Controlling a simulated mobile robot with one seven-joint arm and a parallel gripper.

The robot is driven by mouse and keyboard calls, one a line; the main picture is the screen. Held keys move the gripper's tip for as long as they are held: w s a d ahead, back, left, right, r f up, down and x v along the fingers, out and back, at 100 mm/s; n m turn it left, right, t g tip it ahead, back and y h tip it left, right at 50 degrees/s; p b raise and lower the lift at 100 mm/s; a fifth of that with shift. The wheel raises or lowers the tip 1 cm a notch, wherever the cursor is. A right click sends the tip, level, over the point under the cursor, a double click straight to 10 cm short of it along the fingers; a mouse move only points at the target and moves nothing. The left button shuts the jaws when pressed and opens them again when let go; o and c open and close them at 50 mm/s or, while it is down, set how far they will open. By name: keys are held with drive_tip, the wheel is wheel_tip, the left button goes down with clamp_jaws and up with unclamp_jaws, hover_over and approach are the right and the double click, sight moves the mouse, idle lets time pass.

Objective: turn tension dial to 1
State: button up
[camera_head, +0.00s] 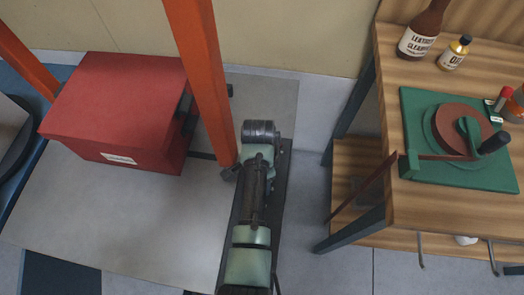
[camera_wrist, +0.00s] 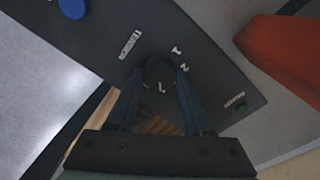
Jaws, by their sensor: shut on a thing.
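In the wrist view, my gripper (camera_wrist: 160,80) is shut on a dark round dial (camera_wrist: 160,66), one finger on each side of it. The dial sits on a dark panel (camera_wrist: 100,45). A white label (camera_wrist: 130,44), which seems to read TENSION, lies to its upper left. The digits 1 (camera_wrist: 177,50) and 2 (camera_wrist: 184,68) are to its right. Small white marks also show between the fingers. I cannot make out where the dial points. In the head view, my arm hides the dial, and my fingers cannot be made out.
A wooden bench (camera_head: 460,210) with bottles and a green-and-red device (camera_head: 455,140) is right.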

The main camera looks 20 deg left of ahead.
clamp_jaws()
